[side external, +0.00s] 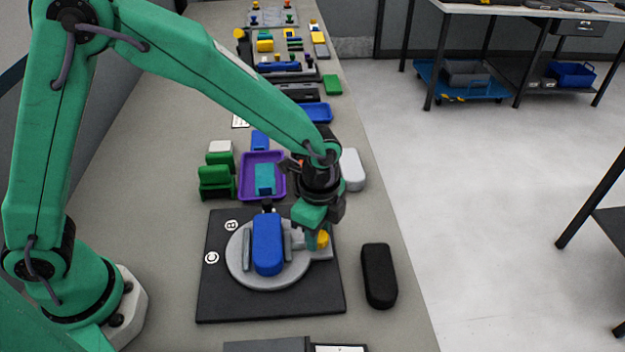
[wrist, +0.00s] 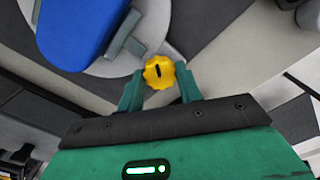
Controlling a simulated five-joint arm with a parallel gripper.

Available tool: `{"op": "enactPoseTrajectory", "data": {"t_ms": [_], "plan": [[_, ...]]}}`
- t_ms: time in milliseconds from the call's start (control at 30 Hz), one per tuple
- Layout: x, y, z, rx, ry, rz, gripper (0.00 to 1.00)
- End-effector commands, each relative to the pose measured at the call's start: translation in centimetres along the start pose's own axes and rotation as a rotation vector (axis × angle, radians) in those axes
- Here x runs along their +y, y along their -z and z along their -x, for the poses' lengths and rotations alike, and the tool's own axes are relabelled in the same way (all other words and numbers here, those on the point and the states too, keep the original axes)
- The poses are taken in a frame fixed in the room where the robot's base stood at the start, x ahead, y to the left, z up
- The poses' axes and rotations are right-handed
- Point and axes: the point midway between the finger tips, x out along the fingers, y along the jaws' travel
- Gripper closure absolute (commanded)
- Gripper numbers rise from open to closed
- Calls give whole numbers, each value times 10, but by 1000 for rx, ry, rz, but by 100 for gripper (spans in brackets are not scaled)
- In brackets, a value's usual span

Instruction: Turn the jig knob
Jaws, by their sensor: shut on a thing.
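The jig knob (wrist: 158,72) is yellow with a scalloped rim and a dark slot on top. In the side external view the knob (side external: 323,239) sits at the right side of a round grey jig (side external: 240,268) on a black board. My green gripper (wrist: 160,88) points down over it, with one finger on each side of the knob, shut on it. In the side external view my gripper (side external: 316,240) partly hides the knob. A blue rounded block (side external: 268,245) lies on the jig between grey side clamps; its edge also shows in the wrist view (wrist: 78,25).
The black board (side external: 225,306) carries marks B and C. A black rounded block (side external: 379,275) lies to its right. A purple tray (side external: 248,188) with a teal block, green blocks (side external: 216,182) and a white block (side external: 352,170) stand behind. The bench's right edge is close.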

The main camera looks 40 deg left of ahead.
Motion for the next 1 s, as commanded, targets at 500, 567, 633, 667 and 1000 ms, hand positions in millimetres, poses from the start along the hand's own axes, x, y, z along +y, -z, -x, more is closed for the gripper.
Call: {"op": "enactPoseTrajectory", "data": {"t_ms": [500,567,633,667,1000], "plan": [[0,0,1,1,1,-490,88],[0,0,1,1,1,-548,88],[0,0,1,0,1,-614,88],[0,0,1,0,1,-643,88],[0,0,1,0,1,-965,88]]}}
